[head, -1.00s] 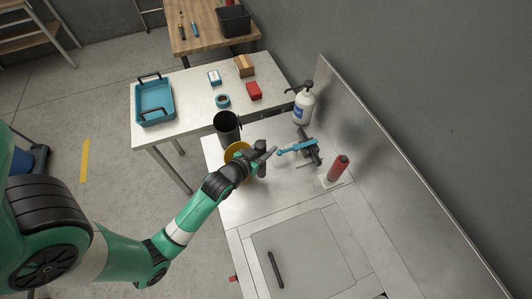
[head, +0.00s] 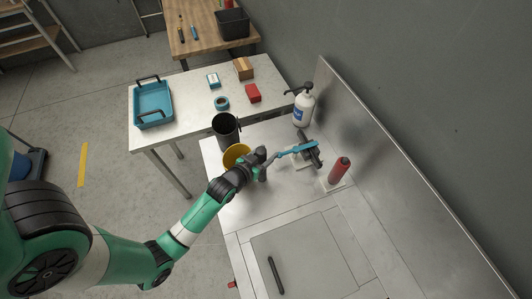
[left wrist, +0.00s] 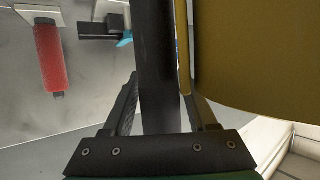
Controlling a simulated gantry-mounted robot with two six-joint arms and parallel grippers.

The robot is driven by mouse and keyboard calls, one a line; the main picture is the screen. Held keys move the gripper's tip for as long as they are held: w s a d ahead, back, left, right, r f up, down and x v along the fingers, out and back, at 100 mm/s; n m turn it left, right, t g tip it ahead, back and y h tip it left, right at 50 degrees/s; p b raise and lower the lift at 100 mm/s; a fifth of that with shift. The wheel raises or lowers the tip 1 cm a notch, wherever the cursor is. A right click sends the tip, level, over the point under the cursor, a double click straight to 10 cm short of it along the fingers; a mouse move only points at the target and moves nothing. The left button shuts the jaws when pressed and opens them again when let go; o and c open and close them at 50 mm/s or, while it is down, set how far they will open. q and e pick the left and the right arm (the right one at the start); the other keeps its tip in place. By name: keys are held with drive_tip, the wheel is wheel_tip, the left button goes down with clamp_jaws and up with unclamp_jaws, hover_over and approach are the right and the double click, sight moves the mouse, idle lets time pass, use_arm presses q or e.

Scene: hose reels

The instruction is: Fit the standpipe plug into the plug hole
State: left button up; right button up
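A dark upright cylinder, which I take to be the standpipe plug (left wrist: 157,55), stands between the fingers of my left gripper (left wrist: 163,95) in the left wrist view. The fingers are apart, and a narrow gap shows between the cylinder and the right finger. In the head view my left gripper (head: 265,156) is low over the metal counter, just right of a yellow pot (head: 236,152). The yellow pot (left wrist: 265,50) is close beside the right finger in the wrist view. The cylinder's foot is hidden. I cannot make out the plug hole. My right gripper is not in view.
A blue lever on a black fitting (head: 302,149) is right of the gripper, near a red cylinder (head: 339,170) and a white bottle (head: 303,107). A black jug (head: 226,130) stands behind. A flat grey panel (head: 315,255) with a black bar is in front.

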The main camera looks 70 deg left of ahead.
use_arm(q)
drive_tip(key=shift+o, duration=0.8)
drive_tip(key=p+v, duration=0.2)
drive_tip(key=v, duration=1)
drive_tip(key=shift+r, duration=0.2)
